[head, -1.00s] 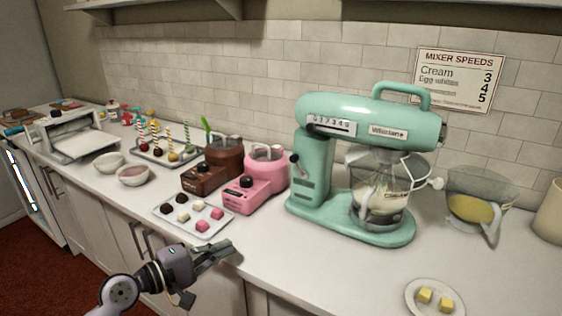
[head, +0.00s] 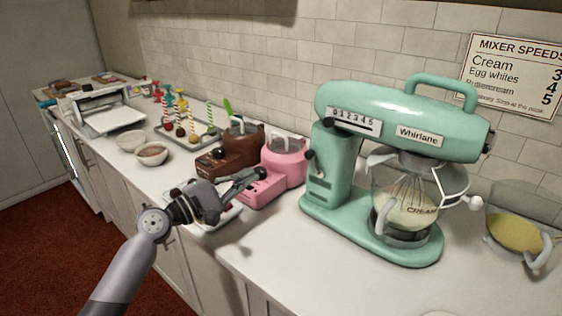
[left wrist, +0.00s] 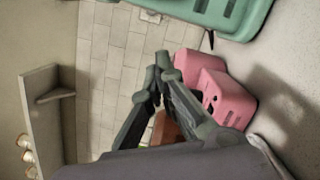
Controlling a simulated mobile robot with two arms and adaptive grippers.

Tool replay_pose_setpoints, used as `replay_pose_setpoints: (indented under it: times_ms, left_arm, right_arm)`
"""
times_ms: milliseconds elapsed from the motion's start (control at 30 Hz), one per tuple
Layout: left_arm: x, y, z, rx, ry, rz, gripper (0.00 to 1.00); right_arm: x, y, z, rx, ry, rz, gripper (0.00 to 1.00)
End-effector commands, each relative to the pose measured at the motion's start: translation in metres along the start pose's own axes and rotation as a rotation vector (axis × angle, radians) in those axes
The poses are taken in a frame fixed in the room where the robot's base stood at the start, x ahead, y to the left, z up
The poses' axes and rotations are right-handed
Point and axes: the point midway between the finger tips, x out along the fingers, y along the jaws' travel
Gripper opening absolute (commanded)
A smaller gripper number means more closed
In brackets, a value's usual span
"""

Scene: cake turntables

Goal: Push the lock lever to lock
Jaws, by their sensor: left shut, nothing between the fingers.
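The mint green stand mixer (head: 345,170) stands on the counter at the right. A small lever with a dark knob (head: 311,155), which looks like the lock lever, sticks out from the left side of its column. A dark lever also shows beside the mixer in the left wrist view (left wrist: 210,40). My left gripper (head: 262,174) is shut and empty, in front of the pink machine (head: 284,160) and to the left of the lever, apart from it. Its closed fingers also show in the left wrist view (left wrist: 162,62). My right gripper is not in view.
The brown machine (head: 243,143) stands left of the pink one. A tray (head: 222,219) lies partly hidden behind my left gripper. A bowl with yellow contents (head: 515,232) sits right of the mixer.

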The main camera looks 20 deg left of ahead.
Motion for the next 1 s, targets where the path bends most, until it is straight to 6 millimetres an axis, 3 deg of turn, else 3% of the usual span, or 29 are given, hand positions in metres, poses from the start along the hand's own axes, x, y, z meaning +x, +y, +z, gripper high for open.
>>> replay_pose_setpoints:
  times_ms: [167, 533, 700, 1000]
  left_arm:
    - [0.021, 0.003, 0.002, -0.001, -0.001, 0.002, 0.00]
    - [0.100, 0.003, 0.002, 0.000, -0.002, 0.002, 0.00]
    - [0.105, 0.003, 0.027, 0.000, -0.002, -0.002, 0.00]
    - [0.108, 0.000, 0.039, 0.000, 0.000, 0.000, 0.00]
  right_arm:
    - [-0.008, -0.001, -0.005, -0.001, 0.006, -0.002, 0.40]
    - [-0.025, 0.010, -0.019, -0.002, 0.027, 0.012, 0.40]
    - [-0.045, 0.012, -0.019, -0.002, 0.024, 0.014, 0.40]
    - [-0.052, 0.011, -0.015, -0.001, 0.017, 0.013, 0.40]
